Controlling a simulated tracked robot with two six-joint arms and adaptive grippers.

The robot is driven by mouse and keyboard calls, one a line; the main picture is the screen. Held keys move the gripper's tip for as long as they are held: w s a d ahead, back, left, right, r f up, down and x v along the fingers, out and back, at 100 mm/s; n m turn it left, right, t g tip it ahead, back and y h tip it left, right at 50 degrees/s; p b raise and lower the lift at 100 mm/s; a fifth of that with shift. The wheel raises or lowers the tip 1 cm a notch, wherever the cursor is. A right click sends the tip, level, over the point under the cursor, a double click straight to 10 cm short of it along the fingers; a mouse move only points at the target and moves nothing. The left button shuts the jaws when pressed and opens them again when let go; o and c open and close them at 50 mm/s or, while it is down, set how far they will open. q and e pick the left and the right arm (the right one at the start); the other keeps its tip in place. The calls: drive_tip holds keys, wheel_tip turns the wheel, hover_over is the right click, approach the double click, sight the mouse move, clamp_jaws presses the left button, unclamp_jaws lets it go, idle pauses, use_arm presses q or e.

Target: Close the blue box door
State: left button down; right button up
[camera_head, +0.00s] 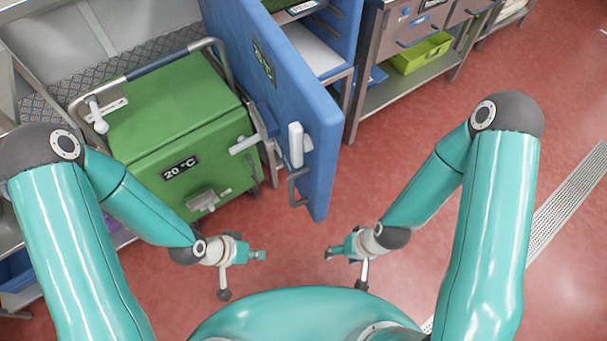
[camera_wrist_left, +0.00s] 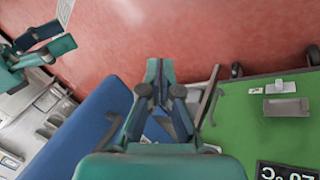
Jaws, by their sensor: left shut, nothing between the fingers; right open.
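The blue box door (camera_head: 285,90) stands wide open in the head view, swung out towards me, with a white latch (camera_head: 296,145) and a metal handle (camera_head: 297,187) near its free edge. The blue box (camera_head: 345,30) is behind it, its shelves partly visible. My left gripper (camera_head: 262,255) is shut and empty, below the door's lower corner and apart from it. In the left wrist view the door (camera_wrist_left: 85,130) shows as a blue panel behind the left gripper (camera_wrist_left: 158,70). My right gripper (camera_head: 331,253) is open and empty, to the right of the left one.
A green box (camera_head: 180,110) with a "20 °C" label stands left of the door, close to it. A steel table (camera_head: 400,95) with a lime-green bin (camera_head: 420,52) is at the right. The red floor (camera_head: 420,150) is clear right of the door.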

use_arm(q)
wheel_tip(320, 180, up, 13)
drive_tip(key=w+d+m+t+h+p, duration=0.1)
drive_tip(key=w+d+m+h+p, duration=0.2)
drive_tip(key=m, duration=0.4)
drive_tip(key=m+t+p, duration=0.1)
drive_tip(key=m+p, duration=0.4)
approach(317, 189)
drive_tip(key=b+x, duration=0.1)
drive_tip(key=x, duration=0.1)
drive_tip(key=b+x, duration=0.1)
drive_tip(key=x, duration=0.2)
drive_tip(key=shift+s+a+f+b, duration=0.2)
drive_tip(key=shift+f+b, duration=0.1)
drive_tip(key=shift+b, duration=0.1)
drive_tip(key=shift+w+d+f, duration=0.1)
drive_tip(key=shift+w+d, duration=0.2)
drive_tip(key=shift+d, duration=0.35)
